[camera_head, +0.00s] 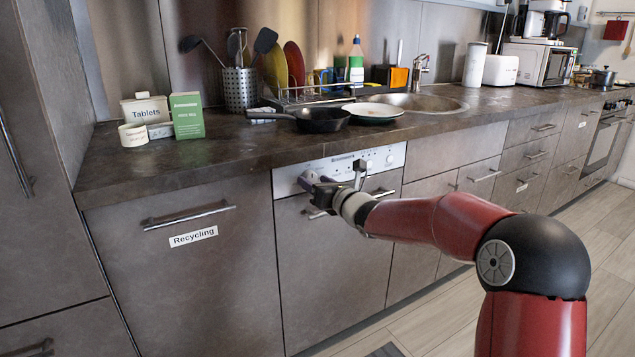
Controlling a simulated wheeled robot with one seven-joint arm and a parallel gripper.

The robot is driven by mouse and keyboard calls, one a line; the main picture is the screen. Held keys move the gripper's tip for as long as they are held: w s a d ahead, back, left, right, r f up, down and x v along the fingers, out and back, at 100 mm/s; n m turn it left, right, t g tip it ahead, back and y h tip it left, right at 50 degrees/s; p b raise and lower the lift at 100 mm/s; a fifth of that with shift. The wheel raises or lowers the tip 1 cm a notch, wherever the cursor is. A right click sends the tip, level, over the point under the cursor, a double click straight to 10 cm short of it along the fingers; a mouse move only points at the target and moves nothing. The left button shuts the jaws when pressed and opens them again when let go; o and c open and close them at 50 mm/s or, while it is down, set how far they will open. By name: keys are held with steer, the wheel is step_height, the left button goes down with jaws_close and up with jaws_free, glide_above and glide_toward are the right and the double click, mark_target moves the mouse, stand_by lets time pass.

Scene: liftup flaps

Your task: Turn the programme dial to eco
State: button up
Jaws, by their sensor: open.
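The dishwasher's white control panel (340,167) sits below the counter edge, above a grey door (333,265). My gripper (335,180) is in front of the panel's left and middle part. It is open, with one finger toward the left end and a dark finger upright near the middle. A rounded purple-grey shape shows at the left finger; I cannot tell if it is a dial or part of my gripper. Small round controls (389,159) show at the panel's right. The programme dial's setting and any eco mark are too small or hidden to read. Contact cannot be told.
A bar handle (187,216) on the Recycling door projects left of the dishwasher. A black pan (322,119) and a plate (373,112) stand on the counter above. A green box (187,115) and Tablets container (146,108) are at left. Floor is clear at right.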

steer(key=shift+c, duration=0.3)
steer(key=c, duration=0.9)
